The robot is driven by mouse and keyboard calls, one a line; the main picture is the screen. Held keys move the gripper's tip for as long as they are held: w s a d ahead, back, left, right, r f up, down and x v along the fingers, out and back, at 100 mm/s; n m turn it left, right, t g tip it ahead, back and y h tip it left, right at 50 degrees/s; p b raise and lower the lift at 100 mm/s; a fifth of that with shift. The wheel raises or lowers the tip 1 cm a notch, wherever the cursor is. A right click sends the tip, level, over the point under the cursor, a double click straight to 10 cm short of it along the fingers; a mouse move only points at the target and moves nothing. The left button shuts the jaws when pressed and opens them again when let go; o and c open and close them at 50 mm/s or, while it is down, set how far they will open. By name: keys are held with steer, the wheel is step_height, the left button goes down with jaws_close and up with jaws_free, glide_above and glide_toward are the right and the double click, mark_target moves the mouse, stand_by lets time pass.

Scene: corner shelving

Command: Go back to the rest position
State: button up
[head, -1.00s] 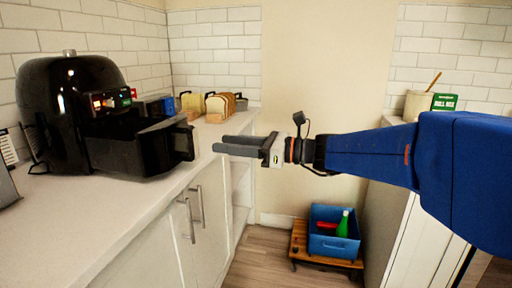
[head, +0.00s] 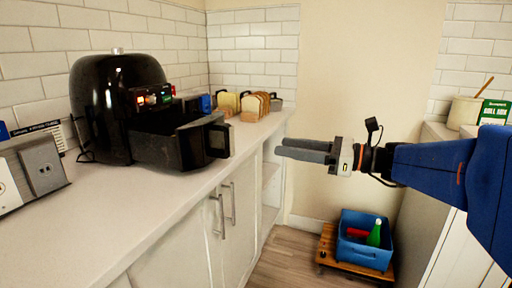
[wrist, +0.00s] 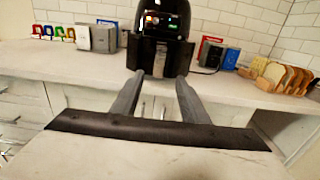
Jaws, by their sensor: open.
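My gripper (head: 278,149) is at the right of the head view, pointing left toward the counter, with nothing between its fingers. In the wrist view my gripper (wrist: 158,78) shows two separated fingers, open and empty. A black air fryer (head: 120,105) stands on the white counter (head: 130,205) with its drawer (head: 175,145) pulled out. The air fryer also shows ahead of the fingers in the wrist view (wrist: 165,18). My gripper is apart from the drawer and the counter.
Bread slices (head: 255,105) in a rack stand at the counter's far end. A blue crate (head: 365,252) with a green bottle (head: 375,232) sits on a low wooden stand (head: 328,258) on the floor. A white cabinet (head: 445,235) is at right.

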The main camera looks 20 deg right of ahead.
steer(key=s+a+f+n+g+h, duration=0.3)
steer(key=s+f+n, duration=0.2)
steer(key=f, duration=0.3)
steer(key=s+a+f+n+g+h, duration=0.2)
steer(key=s+a+f+n+g, duration=0.15)
steer(key=s+f+n, duration=0.35)
steer(key=s+d+f+n+h, duration=0.5)
steer(key=d+f+n+h, duration=0.4)
steer(key=n, duration=0.4)
steer(key=shift+d+f+n, duration=0.15)
steer(key=shift+d+n, duration=0.15)
steer(key=shift+d, duration=0.1)
steer(key=shift+s, duration=0.1)
